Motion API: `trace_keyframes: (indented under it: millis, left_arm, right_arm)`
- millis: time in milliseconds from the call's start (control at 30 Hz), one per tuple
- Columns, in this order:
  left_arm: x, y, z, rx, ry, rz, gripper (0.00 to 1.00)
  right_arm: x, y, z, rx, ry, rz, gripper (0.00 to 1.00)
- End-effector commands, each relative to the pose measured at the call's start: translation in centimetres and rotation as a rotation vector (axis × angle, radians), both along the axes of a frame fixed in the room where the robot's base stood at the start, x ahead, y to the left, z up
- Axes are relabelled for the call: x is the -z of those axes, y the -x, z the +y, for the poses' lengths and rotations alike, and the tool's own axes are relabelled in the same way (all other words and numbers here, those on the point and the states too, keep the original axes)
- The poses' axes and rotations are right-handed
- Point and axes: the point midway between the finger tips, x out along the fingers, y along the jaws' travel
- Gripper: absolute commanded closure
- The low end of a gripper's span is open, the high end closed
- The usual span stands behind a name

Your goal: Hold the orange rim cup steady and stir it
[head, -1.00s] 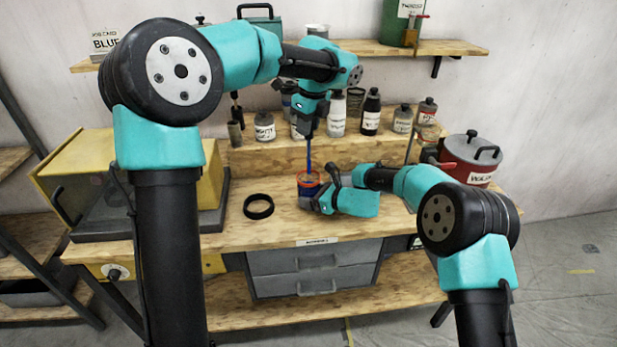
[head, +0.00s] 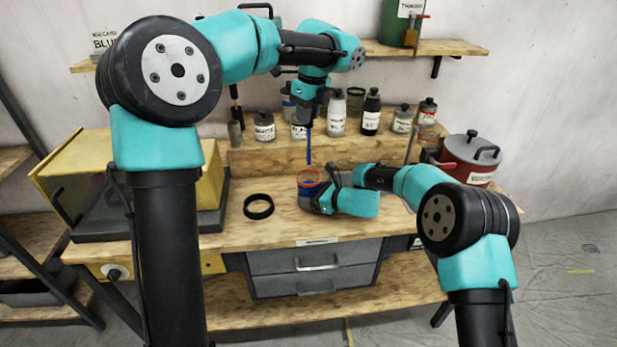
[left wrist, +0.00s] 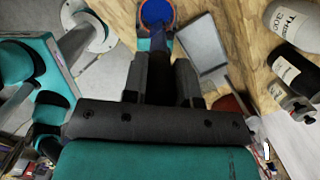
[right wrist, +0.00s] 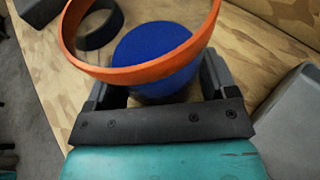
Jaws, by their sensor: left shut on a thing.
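The orange rim cup (head: 309,177) stands upright on the workbench, with a blue body and orange rim. It fills the space between the fingers of my right gripper (right wrist: 160,95) in the right wrist view, with a finger against each side. My left gripper (head: 308,116) is above the cup, shut on a thin blue stirring stick (head: 309,148) that points down. The stick's lower end is just above the rim.
A black ring (head: 258,206) lies on the bench left of the cup. Several labelled bottles (head: 371,112) stand on the raised step behind. A red pot (head: 470,158) stands at the right and a yellow box (head: 150,185) at the left. The bench front is mostly clear.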

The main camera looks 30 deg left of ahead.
Motion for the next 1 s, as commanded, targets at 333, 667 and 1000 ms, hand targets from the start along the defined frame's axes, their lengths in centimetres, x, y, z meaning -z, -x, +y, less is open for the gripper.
trace_keyframes:
  millis: [333, 667, 1000]
  left_arm:
    - [0.0, 0.0, 0.0, 0.000, 0.000, 0.000, 0.95]
    - [0.0, 0.0, 0.0, 0.000, 0.000, 0.000, 0.95]
    - [0.0, 0.0, 0.0, 0.000, 0.000, 0.000, 0.95]
  right_arm:
    - [0.1, 0.0, 0.0, 0.000, 0.001, 0.000, 0.00]
    - [-0.4, 0.0, -1.4, 0.002, 0.001, 0.002, 0.00]
    - [-2.2, -0.1, -7.0, 0.003, 0.000, 0.001, 0.00]
